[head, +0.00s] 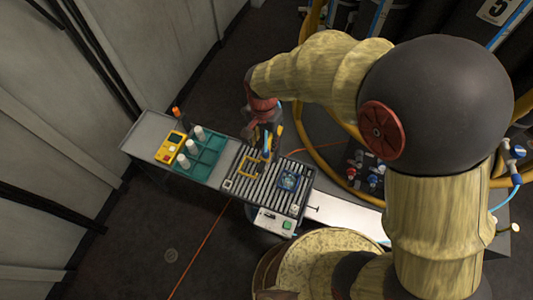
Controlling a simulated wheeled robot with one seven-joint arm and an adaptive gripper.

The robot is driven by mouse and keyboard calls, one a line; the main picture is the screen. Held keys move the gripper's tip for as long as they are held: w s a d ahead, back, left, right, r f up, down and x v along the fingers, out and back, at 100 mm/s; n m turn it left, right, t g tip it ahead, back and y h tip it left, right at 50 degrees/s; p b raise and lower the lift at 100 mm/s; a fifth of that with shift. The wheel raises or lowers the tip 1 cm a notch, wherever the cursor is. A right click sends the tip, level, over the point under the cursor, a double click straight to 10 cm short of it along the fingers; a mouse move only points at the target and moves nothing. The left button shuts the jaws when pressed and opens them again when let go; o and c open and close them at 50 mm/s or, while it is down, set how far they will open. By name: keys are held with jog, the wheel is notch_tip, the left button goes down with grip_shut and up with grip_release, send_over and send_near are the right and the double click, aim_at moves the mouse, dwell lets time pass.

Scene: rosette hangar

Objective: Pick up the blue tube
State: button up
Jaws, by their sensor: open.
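My gripper (262,152) points down over the back edge of the slatted panel (252,190). Its jaws are open, and small blue and yellow parts show at it. I cannot tell whether the blue there belongs to the gripper or to a thing behind it. A small blue, squarish item (289,181) lies on the right part of the slats, apart from the gripper. No blue tube can be made out with certainty at this size.
Left of the slats, a teal tray (206,164) holds white cylinders (191,146). Beside it are a yellow device (169,148) and an orange-topped item (177,113). Right are red and blue fittings (375,178) and a large yellow hose (309,159). The grey bench end (148,133) is clear.

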jog(key=f, duration=0.4)
jog(key=f+b, duration=0.1)
jog(key=f, duration=0.2)
jog(key=shift+d, duration=0.25)
jog(key=shift+r, duration=0.1)
jog(key=shift+c, duration=0.7)
jog(key=c, duration=0.7)
jog(key=shift+c, duration=0.9)
jog(key=shift+r, duration=0.1)
notch_tip(320, 180, up, 18)
jog(key=p, duration=0.3)
notch_tip(320, 180, up, 13)
jog(key=p, duration=0.9)
send_over(266, 151)
jog(key=shift+f, duration=0.3)
